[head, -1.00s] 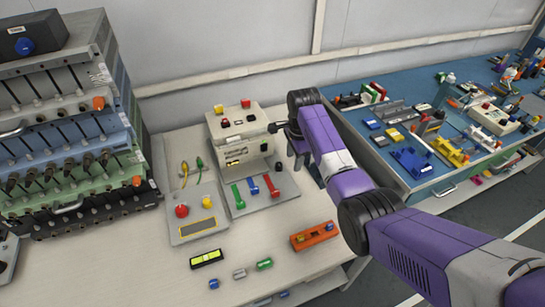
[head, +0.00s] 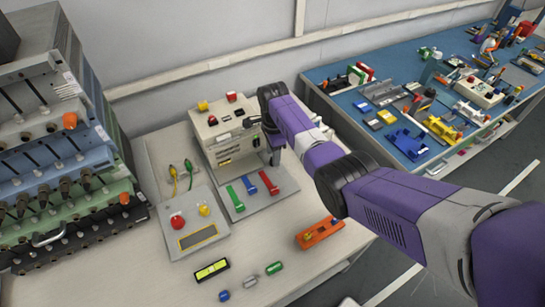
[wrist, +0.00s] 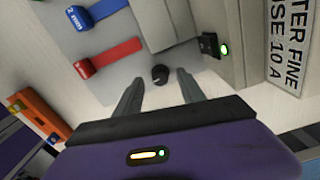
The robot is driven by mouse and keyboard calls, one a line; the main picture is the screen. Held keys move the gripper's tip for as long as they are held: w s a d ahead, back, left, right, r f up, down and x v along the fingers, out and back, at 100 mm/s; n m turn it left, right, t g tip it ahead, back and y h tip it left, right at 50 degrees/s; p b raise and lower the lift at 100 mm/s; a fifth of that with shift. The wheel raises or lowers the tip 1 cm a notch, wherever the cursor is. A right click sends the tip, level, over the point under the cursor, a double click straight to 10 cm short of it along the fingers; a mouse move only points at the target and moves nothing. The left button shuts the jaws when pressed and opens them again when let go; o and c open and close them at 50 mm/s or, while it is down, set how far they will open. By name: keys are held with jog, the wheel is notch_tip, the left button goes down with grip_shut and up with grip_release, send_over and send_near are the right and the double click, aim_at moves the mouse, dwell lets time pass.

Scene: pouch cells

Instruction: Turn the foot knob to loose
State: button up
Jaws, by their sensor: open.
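A small dark round knob (wrist: 160,74), which I take to be the foot knob, stands on the pale surface in the wrist view. It is near the red lever (wrist: 108,57), and its setting is too small to read. My gripper (wrist: 157,78) is open, with one finger on each side of the knob in the picture. I cannot tell whether the fingers touch it. In the head view my gripper is at the right side of the beige instrument box (head: 222,128), mostly behind my wrist, and the knob is hidden there.
Blue (wrist: 93,13) and red levers lie to the left of the knob. A black switch with a green light (wrist: 224,50) is on the box wall at right. An orange block (head: 320,231) and a yellow level (head: 211,270) lie on the front of the pale table (head: 165,283).

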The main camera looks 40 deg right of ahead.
jog(key=shift+f, duration=1.05)
grip_shut()
